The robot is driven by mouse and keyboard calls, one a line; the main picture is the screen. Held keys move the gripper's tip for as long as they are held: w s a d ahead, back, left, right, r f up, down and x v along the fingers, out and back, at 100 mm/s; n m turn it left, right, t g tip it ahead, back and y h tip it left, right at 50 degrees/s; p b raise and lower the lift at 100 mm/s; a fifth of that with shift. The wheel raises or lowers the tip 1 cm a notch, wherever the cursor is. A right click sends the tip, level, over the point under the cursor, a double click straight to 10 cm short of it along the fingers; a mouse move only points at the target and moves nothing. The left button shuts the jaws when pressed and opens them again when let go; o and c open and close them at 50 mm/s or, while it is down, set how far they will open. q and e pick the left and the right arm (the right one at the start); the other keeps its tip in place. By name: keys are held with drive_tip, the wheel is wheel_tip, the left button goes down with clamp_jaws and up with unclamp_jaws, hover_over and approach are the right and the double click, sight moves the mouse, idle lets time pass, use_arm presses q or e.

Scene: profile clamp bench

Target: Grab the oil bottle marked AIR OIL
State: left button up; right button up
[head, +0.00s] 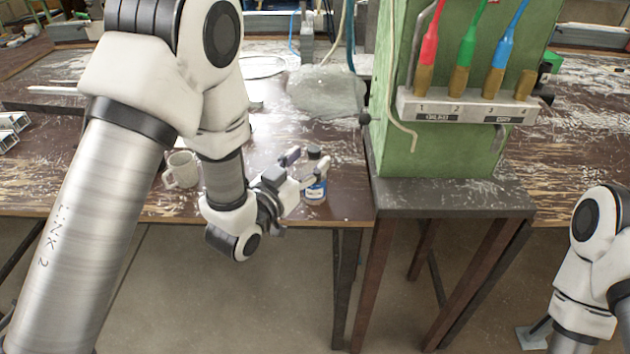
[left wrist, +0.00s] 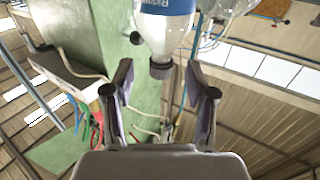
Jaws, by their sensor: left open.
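A small clear bottle with a dark cap and a blue label (head: 316,191) stands upright near the front edge of the bench, left of the green cabinet. I cannot read its full marking. My left gripper (head: 306,164) is open at the bottle's upper part, and one finger partly covers it. In the left wrist view the picture is upside down, and the bottle (left wrist: 161,38) shows at the top with its cap between and just beyond the open fingers (left wrist: 160,80). I cannot tell whether a finger touches it. My right gripper is out of view.
A pale mug (head: 181,170) stands left of my left wrist. The bench's front edge is close.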

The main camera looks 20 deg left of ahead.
sight(310, 157)
use_arm(q)
drive_tip(key=x, duration=0.3)
drive_tip(key=shift+w, duration=0.2)
clamp_jaws()
